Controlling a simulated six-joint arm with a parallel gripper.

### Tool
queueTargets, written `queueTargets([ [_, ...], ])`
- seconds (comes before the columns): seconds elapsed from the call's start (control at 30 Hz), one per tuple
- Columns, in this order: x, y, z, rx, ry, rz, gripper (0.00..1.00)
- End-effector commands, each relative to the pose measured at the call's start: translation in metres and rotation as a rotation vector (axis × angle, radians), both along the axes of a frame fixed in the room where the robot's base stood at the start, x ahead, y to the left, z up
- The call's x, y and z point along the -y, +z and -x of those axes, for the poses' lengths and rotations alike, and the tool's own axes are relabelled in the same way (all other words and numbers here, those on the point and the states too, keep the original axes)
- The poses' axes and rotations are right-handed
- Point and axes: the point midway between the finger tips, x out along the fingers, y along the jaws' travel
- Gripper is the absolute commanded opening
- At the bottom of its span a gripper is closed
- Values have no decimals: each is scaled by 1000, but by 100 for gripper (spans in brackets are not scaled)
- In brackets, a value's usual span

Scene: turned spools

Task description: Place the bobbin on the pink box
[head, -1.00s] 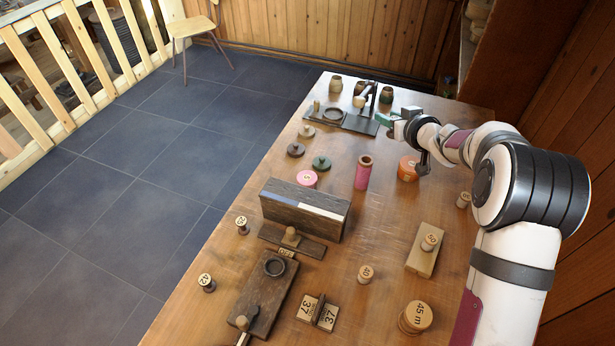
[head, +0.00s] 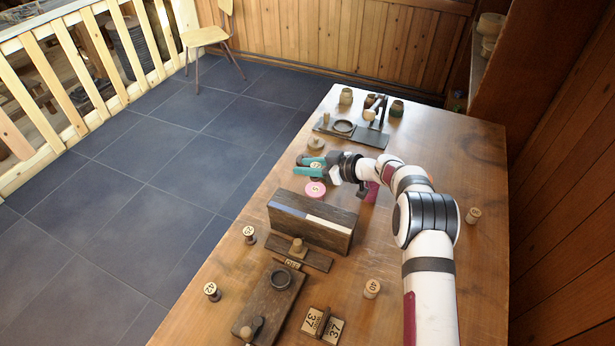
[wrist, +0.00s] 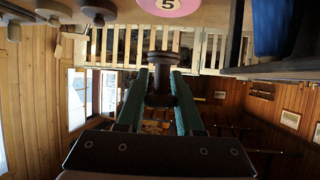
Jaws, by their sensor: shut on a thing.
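My gripper (head: 316,166) is over the left part of the table, with teal fingers that also show in the wrist view (wrist: 160,88). It is shut on a dark brown bobbin (wrist: 161,72) with a flange at each end. In the head view a pale numbered face (head: 315,164) shows between the fingers. The round pink box (head: 315,189), marked 5, stands on the table just nearer the camera than the gripper. It also shows at the top edge of the wrist view (wrist: 168,6). The bobbin appears apart from it.
A long dark block (head: 312,221) stands in front of the pink box. The magenta cylinder (head: 369,192) is partly hidden behind my arm. A brown pegged disc (head: 316,144) and a stand with a ring (head: 345,128) lie beyond. Numbered spools stand nearer.

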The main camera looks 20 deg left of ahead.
Motion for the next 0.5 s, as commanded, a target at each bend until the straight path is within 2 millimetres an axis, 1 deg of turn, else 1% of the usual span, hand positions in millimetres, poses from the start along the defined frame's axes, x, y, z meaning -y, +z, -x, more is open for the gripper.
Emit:
queueTargets([
  [0.1, -2, -25, 1, -4, -2, 1, 0],
  [0.2, -1, -38, 0, -1, -1, 1, 0],
  [0.5, -1, -41, 0, 1, -2, 0, 0],
])
